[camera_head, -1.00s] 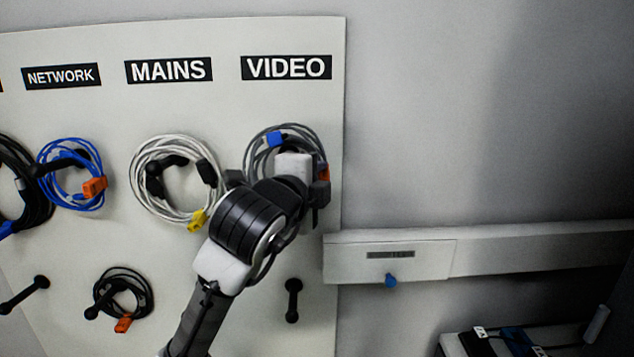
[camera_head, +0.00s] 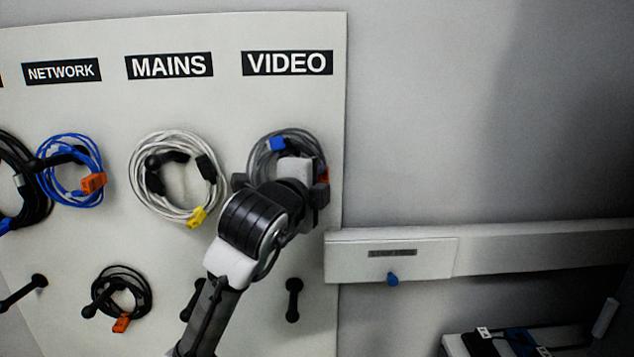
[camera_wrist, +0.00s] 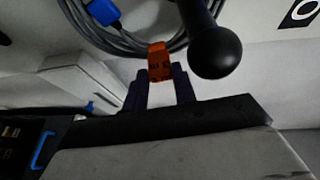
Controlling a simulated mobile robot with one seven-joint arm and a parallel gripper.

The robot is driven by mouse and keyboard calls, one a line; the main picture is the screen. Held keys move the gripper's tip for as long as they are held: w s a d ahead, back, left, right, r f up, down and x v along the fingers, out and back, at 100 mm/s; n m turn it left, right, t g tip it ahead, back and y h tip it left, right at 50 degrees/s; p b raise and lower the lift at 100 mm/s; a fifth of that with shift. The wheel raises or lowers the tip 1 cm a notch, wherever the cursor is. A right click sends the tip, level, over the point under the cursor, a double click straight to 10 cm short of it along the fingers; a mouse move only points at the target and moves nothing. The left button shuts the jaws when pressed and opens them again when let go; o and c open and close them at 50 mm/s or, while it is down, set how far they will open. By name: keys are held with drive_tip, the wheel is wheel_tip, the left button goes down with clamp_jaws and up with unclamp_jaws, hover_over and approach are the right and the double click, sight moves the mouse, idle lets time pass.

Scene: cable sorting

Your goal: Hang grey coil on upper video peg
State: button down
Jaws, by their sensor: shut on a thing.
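The grey coil (camera_head: 262,150) is at the board under the VIDEO label, with a blue plug (camera_head: 277,144) at its upper left and an orange tag at its right. My gripper (camera_wrist: 160,88) is shut on the coil at its orange tag (camera_wrist: 160,62). The grey strands (camera_wrist: 130,42) also show in the wrist view. There the black knob of a peg (camera_wrist: 213,52) stands in front of the strands, close right of the tag. I cannot tell whether the peg passes through the loop. In the head view my wrist hides the upper video peg.
The lower video peg (camera_head: 293,300) is bare. A white coil (camera_head: 137,190) hangs under MAINS, close left of my wrist; a blue coil (camera_head: 72,190) hangs under NETWORK. A ledge with a drawer (camera_head: 390,262) is right of the board.

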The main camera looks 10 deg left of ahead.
drive_tip(key=shift+f, duration=0.15)
drive_tip(key=c, duration=1.1)
unclamp_jaws()
drive_tip(key=shift+o, duration=0.2)
